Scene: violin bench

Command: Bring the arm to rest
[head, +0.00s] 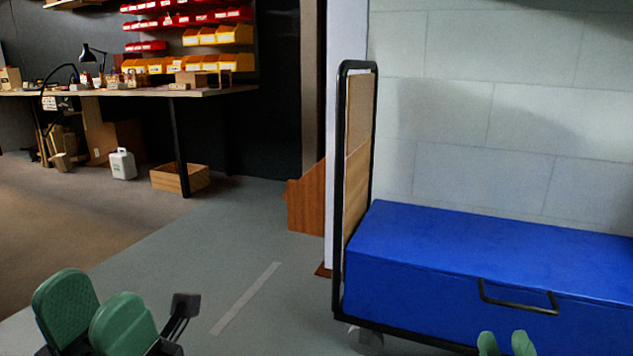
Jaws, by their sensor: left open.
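My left gripper (95,308) shows at the bottom left, with two green finger pads apart and nothing between them. It is over the grey floor. My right gripper (507,344) shows only as two green fingertips at the bottom edge, in front of the blue case. A gap shows between these tips and nothing is seen in it. The rest of the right gripper is below the picture.
A trolley (341,200) carrying a long blue case (470,245) stands at the right against a pale block wall (540,110). A workbench (215,91) stands at the back left, with a wooden crate (168,179) and a white canister (122,164) below. The middle floor is clear.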

